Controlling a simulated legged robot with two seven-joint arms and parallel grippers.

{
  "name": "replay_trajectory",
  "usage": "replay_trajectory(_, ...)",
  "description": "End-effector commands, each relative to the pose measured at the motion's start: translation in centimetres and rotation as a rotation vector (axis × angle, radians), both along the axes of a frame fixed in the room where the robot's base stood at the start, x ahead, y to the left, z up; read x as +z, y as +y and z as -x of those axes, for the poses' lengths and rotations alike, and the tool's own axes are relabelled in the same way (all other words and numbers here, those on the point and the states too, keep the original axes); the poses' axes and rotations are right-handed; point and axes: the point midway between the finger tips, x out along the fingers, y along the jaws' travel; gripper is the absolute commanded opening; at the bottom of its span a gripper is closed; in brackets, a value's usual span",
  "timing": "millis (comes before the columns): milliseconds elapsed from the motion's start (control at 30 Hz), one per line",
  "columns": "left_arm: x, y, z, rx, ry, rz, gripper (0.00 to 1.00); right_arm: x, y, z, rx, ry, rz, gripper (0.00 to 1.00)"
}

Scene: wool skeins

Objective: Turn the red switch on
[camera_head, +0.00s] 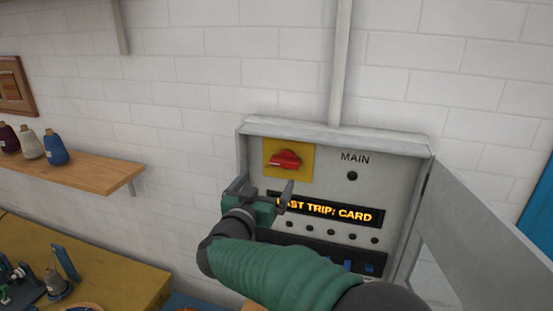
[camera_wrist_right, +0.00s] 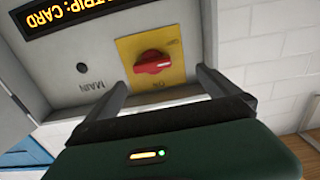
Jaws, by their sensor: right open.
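The red switch (camera_head: 285,160) is a rotary knob on a yellow plate (camera_head: 305,171) at the upper left of the grey electrical box (camera_head: 405,153). My right gripper (camera_head: 264,186) is open and empty, just below and in front of the switch. In the right wrist view the two fingers (camera_wrist_right: 162,85) stand on either side of the yellow plate, apart from the knob. My left gripper is not in view.
The box door (camera_head: 465,240) stands open to the right. A lit display (camera_head: 327,209) reads LAST TRIP: CARD, with a row of breakers below. A wooden shelf (camera_head: 90,176) with yarn cones is at the left, above a yellow table (camera_head: 110,280).

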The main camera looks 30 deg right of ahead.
Motion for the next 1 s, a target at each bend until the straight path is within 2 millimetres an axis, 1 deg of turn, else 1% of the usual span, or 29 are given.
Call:
replay_trajectory(33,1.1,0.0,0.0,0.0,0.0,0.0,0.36,0.6,-1.1,-0.8,-0.004,0.001,-0.001,1.0)
replay_trajectory(200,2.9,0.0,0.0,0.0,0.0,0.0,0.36,0.5,-4.6,-3.6,-0.003,0.001,-0.001,1.0)
replay_trajectory(333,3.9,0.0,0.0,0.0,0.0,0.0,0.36,0.2,-6.7,-5.8,-0.001,0.003,-0.002,1.0)
replay_trajectory(400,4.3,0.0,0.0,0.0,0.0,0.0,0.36,0.0,-7.4,-6.7,0.0,0.003,-0.001,1.0)
replay_trajectory(500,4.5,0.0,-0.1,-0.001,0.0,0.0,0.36,-0.2,-8.0,-7.3,0.002,0.005,-0.001,1.0)
replay_trajectory(767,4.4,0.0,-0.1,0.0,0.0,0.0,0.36,-0.2,-8.0,-7.3,0.003,0.001,0.0,1.0)
replay_trajectory(867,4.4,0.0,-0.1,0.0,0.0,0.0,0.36,-0.1,-8.1,-7.1,0.002,0.001,-0.001,0.9)
replay_trajectory(1000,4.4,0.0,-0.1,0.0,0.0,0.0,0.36,-0.2,-8.1,-7.2,0.003,0.001,-0.002,0.71)
